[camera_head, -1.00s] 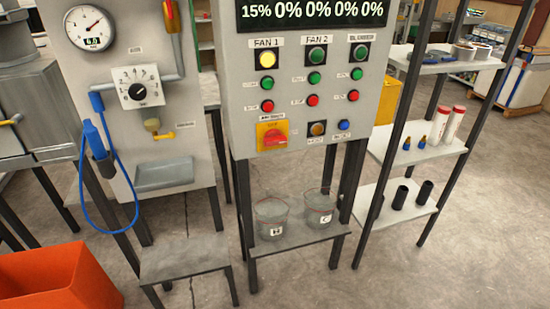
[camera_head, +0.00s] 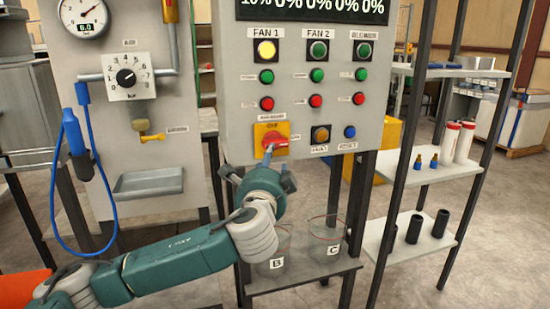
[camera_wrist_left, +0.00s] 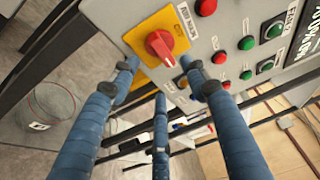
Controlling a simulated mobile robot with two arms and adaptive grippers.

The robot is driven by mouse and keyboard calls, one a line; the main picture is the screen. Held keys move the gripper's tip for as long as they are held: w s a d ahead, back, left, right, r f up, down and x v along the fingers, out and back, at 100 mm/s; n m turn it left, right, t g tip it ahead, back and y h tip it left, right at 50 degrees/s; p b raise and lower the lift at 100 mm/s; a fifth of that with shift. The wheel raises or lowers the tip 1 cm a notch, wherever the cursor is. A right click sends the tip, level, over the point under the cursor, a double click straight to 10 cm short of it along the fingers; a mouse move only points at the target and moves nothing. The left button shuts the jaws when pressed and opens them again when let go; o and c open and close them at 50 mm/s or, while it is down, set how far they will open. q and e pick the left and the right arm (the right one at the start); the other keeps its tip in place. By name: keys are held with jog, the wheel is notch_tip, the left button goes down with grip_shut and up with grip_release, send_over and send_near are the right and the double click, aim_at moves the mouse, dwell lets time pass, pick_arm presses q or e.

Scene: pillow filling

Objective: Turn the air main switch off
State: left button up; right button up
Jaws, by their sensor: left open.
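A red rotary switch (camera_head: 273,142) on a yellow plate (camera_head: 260,131) sits low on the grey control panel; its small label is too blurred to read. In the left wrist view the red knob (camera_wrist_left: 160,46) shows large, with its handle slanted. My left gripper (camera_head: 268,164) is just below and in front of the switch, its three blue fingers (camera_wrist_left: 158,74) spread open and empty. The fingertips are close to the plate's lower edge; I cannot tell whether any touches. My right gripper is out of view.
Two clear buckets (camera_head: 324,232) stand on a shelf below. The left panel holds a gauge (camera_head: 84,14), a dial (camera_head: 126,77) and a blue air hose (camera_head: 56,180). A rack (camera_head: 430,172) stands right.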

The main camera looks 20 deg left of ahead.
aim_at(276, 148)
pick_arm(q)
jog(key=x, duration=1)
jog(key=shift+d, duration=0.1)
grip_shut()
jog(key=shift+f, duration=0.1)
